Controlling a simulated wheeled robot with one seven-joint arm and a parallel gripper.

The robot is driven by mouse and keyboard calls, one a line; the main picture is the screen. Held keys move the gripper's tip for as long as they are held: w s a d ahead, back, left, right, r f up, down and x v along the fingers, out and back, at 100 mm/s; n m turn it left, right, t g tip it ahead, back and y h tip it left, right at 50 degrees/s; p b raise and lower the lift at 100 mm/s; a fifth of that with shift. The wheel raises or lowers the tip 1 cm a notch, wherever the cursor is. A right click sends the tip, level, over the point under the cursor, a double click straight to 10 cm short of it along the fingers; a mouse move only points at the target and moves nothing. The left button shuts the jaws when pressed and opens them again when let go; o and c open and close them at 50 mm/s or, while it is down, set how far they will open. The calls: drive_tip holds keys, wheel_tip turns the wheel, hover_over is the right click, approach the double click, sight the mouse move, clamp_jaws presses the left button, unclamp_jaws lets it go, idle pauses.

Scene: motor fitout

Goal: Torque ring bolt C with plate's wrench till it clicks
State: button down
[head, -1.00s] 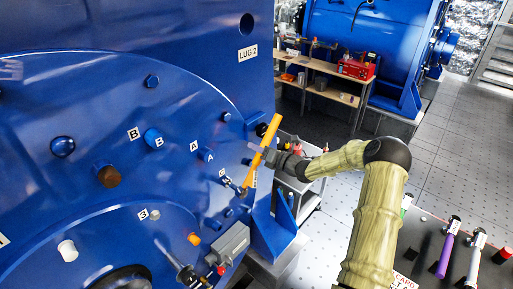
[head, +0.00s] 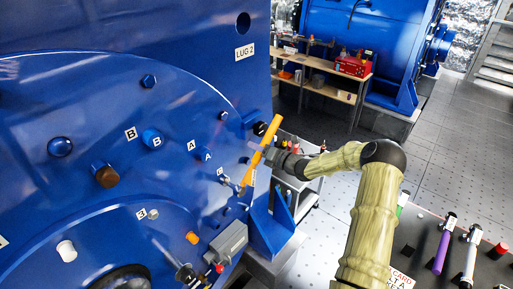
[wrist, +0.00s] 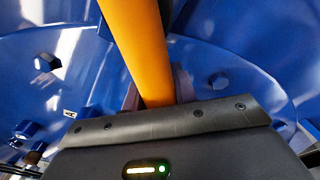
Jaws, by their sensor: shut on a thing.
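The orange wrench (head: 256,155) stands out at a slant against the blue motor plate, its lower end by the right edge of the round ring. My gripper (head: 271,157) is shut on its handle; the orange handle (wrist: 140,50) runs up between the jaws in the wrist view. The wrench's lower end meets small metal parts (head: 241,190) at the ring's edge. I cannot tell whether it is seated on a bolt. A small white label (head: 220,171) close by is too blurred to read surely, so I cannot single out bolt C.
Labelled blue bolts B (head: 152,139) and A (head: 205,154) sit on the plate. A grey box (head: 229,240) with a red knob juts out below the wrench. A dark table (head: 425,240) with purple and white-handled tools is at right. Open floor lies behind my arm.

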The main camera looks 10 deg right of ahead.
drive_tip(key=shift+w+d+f+m, duration=0.4)
drive_tip(key=shift+d+f+m, duration=0.05)
drive_tip(key=shift+f+m, duration=0.15)
drive_tip(key=shift+s+r, duration=0.1)
drive_tip(key=shift+r, duration=0.05)
drive_tip(key=shift+s+a+r+n, duration=0.4)
drive_tip(key=shift+a+r+n, duration=0.25)
drive_tip(key=shift+r+n, duration=0.15)
drive_tip(key=shift+s+a+r+n, duration=0.55)
drive_tip(key=shift+a+r+n, duration=0.15)
drive_tip(key=shift+r+n, duration=0.1)
drive_tip(key=shift+s+a+r+n+b, duration=0.6)
drive_tip(key=shift+a+n+b, duration=0.1)
drive_tip(key=shift+a+n, duration=0.15)
